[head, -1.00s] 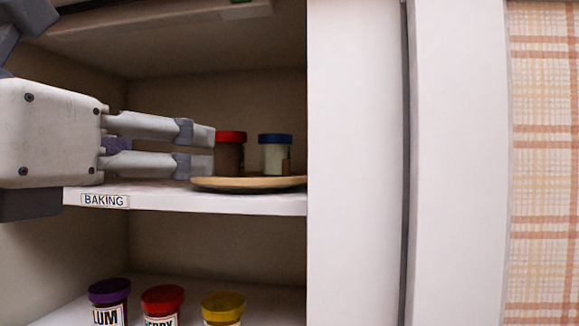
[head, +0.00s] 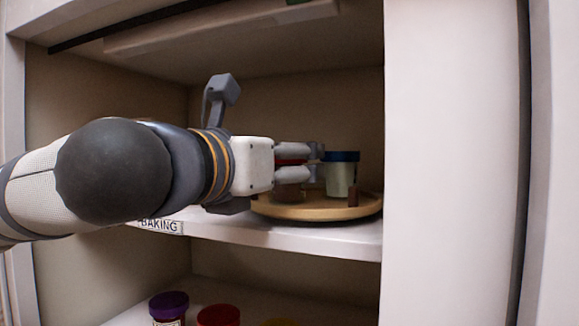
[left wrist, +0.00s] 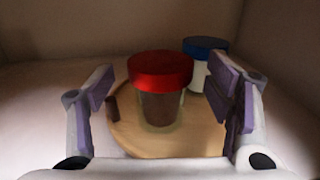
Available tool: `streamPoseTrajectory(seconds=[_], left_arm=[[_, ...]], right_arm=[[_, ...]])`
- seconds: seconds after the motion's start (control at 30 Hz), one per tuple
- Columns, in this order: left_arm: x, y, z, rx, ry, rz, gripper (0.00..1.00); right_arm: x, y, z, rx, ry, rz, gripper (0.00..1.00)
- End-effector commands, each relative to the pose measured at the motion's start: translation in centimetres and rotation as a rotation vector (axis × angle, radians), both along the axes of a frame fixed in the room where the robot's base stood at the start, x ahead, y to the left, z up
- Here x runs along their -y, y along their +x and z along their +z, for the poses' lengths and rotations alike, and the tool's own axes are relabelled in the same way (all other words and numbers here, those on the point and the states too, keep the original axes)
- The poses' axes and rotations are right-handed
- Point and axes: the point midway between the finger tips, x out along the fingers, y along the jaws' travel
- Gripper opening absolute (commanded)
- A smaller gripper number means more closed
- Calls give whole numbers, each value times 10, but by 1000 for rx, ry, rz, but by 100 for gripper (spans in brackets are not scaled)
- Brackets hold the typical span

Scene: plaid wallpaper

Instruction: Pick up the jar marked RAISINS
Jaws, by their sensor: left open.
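No RAISINS label can be read on any jar now. A jar with a red lid and dark brown contents (left wrist: 161,105) stands on a round wooden tray (left wrist: 125,135) on the BAKING shelf. In the head view this jar (head: 289,193) is partly hidden behind my left gripper (head: 316,163). The left gripper is open and level, reaching in from the left. In the left wrist view its fingers are on either side of the red-lidded jar, with gaps on both sides. A blue-lidded jar with pale contents (head: 341,178) stands to its right, farther back in the wrist view (left wrist: 202,70). My right gripper is not in view.
The BAKING shelf (head: 300,238) has a cabinet wall (head: 450,160) close on the right. Purple-lidded (head: 169,305) and red-lidded (head: 218,316) jars and a yellow lid (head: 277,322) are on the shelf below.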

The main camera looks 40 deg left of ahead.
Motion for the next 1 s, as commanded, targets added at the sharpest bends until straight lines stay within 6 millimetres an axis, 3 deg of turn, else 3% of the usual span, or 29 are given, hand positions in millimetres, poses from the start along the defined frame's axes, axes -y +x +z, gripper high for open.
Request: streamPoseTrajectory(seconds=[0.1, 0.33, 0.6, 0.87, 1.0], left_arm=[[-2, 17, -3, -5, -1, -1, 73], [-3, 20, -2, -1, 1, -1, 73], [-3, 19, -2, -1, 1, -1, 14], [-3, 19, 0, 0, 0, -1, 14], [-5, 23, 15, 6, 0, 1, 14]], right_arm=[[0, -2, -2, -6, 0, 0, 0], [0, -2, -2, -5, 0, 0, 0], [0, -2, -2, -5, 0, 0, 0], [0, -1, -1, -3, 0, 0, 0], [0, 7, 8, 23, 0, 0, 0]])
